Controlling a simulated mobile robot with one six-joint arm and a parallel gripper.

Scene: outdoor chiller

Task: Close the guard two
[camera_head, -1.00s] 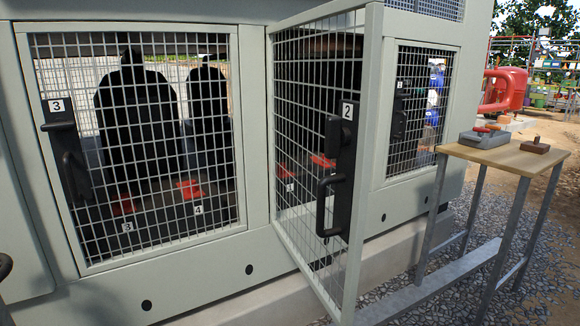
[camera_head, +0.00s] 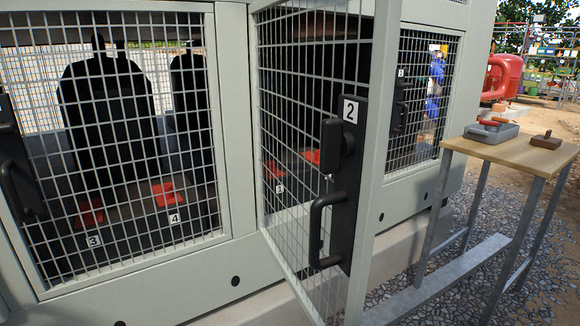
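Guard two (camera_head: 369,205) is a pale grey framed wire-mesh door. It stands swung open, its free edge reaching out toward me. A white label "2" (camera_head: 350,111) is at the top of its black latch plate (camera_head: 343,190). The plate carries a black latch knob (camera_head: 335,146) and a black D-shaped pull handle (camera_head: 319,232). Behind the door is a dark opening with red parts (camera_head: 312,157) inside, partly hidden by the mesh. My gripper is not in view.
A mesh guard (camera_head: 120,245) at left is shut, with a black handle (camera_head: 18,185). Another shut guard (camera_head: 424,95) is at right. A metal-legged wooden table (camera_head: 512,153) bears a grey tray (camera_head: 491,133) and a brown block (camera_head: 546,142). Gravel (camera_head: 400,278) covers the ground.

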